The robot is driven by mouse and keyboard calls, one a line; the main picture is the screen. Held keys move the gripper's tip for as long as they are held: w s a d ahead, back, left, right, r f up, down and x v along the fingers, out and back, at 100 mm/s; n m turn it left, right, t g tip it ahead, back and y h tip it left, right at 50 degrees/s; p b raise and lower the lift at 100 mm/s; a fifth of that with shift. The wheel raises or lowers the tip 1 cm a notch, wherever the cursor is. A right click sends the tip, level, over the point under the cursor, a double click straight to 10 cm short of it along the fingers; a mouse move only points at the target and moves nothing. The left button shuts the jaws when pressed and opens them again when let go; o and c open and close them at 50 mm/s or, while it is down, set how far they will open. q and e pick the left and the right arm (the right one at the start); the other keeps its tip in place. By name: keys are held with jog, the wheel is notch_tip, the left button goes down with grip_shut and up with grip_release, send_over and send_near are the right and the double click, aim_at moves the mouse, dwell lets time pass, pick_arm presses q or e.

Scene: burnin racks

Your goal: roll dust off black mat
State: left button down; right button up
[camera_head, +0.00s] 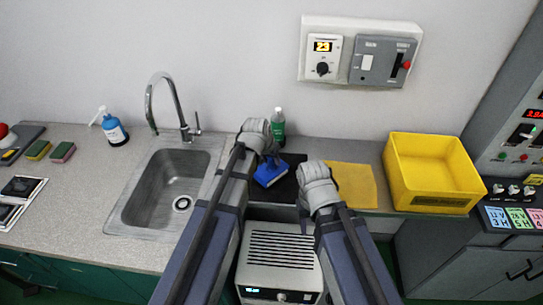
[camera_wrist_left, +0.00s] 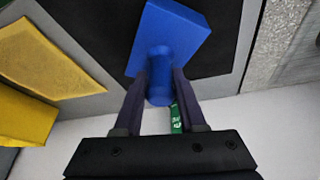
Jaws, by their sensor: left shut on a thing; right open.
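The black mat (camera_head: 285,189) lies on the counter between the sink and the yellow sheet. It also fills the upper part of the left wrist view (camera_wrist_left: 218,52). A blue tool (camera_head: 270,176) with a flat block head and a round handle is over the mat's left part. My left gripper (camera_head: 271,157) is shut on its handle, as the left wrist view (camera_wrist_left: 159,84) shows. I cannot tell whether the head (camera_wrist_left: 172,32) touches the mat. No dust can be made out. My right gripper (camera_head: 315,170) is open and empty near the mat's right edge; its fingers are mostly hidden.
A yellow sheet (camera_head: 354,184) lies right of the mat, with a yellow bin (camera_head: 435,173) beyond it. A green bottle (camera_head: 278,128) stands behind the mat. The sink (camera_head: 170,190) and faucet (camera_head: 172,105) are to the left. A grey machine (camera_head: 280,257) is in front.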

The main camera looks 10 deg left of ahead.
pick_arm(q)
jog(key=shift+s+f, duration=0.1)
jog(key=shift+s, duration=0.3)
jog(key=shift+s+a, duration=0.1)
jog(key=shift+s, duration=1.7)
jog(key=shift+s+r, duration=0.15)
jog(key=shift+s, duration=0.55)
jog(key=shift+s+r, duration=0.1)
jog(key=shift+s, duration=0.6)
jog(key=shift+f, duration=0.25)
jog(key=shift+w+r, duration=0.2)
jog(key=shift+w, duration=1.55)
